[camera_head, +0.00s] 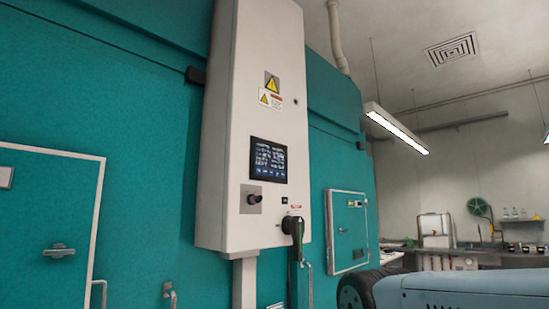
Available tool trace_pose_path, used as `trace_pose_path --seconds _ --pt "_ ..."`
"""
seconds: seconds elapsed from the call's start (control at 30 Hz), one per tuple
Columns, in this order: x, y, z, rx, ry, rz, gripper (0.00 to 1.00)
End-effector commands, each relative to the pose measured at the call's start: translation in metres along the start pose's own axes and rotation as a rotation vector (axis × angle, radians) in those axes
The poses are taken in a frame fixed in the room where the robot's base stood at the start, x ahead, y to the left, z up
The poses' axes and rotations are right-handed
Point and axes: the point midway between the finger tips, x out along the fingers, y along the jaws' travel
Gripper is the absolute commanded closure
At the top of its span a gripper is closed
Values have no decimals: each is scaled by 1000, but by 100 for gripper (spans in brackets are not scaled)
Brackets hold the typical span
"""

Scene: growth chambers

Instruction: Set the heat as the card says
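A tall white control cabinet (240,130) is mounted on a teal chamber wall. It carries a dark screen (269,160) with small text and symbols too small to read. Below the screen is a black knob (254,199) on a grey plate. A large black handle (293,228) sits at the cabinet's lower right. Yellow warning signs (272,82) are above the screen, with a small white and red label (276,102). I cannot make out a card with a heat setting. My gripper is not in view.
A teal door with a white frame (60,172) and a latch is at the left. A small framed teal panel (347,230) is right of the cabinet. A bench with a sink (435,240) and bottles stands at the back right. Pipes and handles stick out below the cabinet.

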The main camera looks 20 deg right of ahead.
Motion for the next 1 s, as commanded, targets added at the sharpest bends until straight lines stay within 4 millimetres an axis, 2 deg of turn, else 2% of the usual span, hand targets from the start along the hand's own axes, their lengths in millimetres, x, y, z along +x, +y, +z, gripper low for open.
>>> trace_pose_path --seconds 0.7,0.77,1.0 --pt "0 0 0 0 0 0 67" --pt "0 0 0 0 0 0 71" --pt "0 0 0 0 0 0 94"
